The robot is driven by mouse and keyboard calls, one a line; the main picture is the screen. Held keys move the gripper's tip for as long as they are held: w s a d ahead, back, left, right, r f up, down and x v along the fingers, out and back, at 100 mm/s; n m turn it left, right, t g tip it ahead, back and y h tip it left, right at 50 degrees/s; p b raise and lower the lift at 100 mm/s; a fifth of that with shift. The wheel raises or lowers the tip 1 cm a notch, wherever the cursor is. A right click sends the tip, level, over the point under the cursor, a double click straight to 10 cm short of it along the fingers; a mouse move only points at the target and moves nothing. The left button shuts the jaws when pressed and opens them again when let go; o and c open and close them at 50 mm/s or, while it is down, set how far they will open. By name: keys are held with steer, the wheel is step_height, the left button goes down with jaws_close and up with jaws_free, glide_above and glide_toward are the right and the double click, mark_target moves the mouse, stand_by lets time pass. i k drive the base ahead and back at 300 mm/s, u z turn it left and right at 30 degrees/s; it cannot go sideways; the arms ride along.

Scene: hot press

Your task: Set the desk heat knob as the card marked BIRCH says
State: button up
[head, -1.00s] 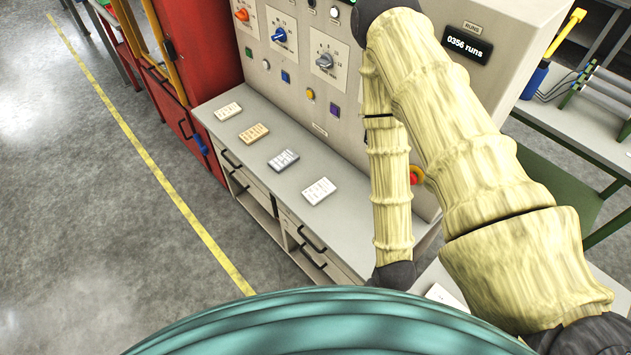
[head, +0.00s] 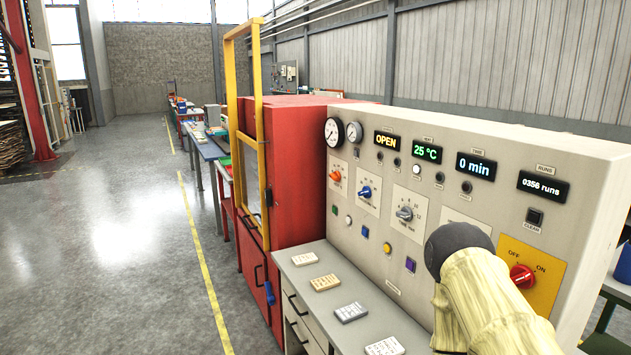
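A control desk (head: 330,215) carries a row of knobs: an orange one (head: 336,176), a blue one (head: 366,192) and a grey one (head: 405,213) on dial plates. Their labels are too small to tell which is the heat knob. Several small cards lie in a row on the shelf: a white one (head: 304,259), a tan one (head: 325,282), a grey one (head: 350,312) and another white one (head: 384,346). Their writing is unreadable, so I cannot tell which is marked BIRCH. My arm shows at the lower right; my gripper is out of view.
Displays read OPEN (head: 386,140), 25 °C (head: 427,151), 0 min (head: 476,166) and 0356 runs (head: 543,186). A red OFF/ON switch (head: 522,275) is at right. A red press cabinet (head: 300,170) with a yellow frame (head: 260,130) stands left. The floor at left is clear.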

mark_target(337, 176)
steer(key=u, duration=0.7)
steer(key=i, duration=1.05)
steer(key=u, duration=0.05)
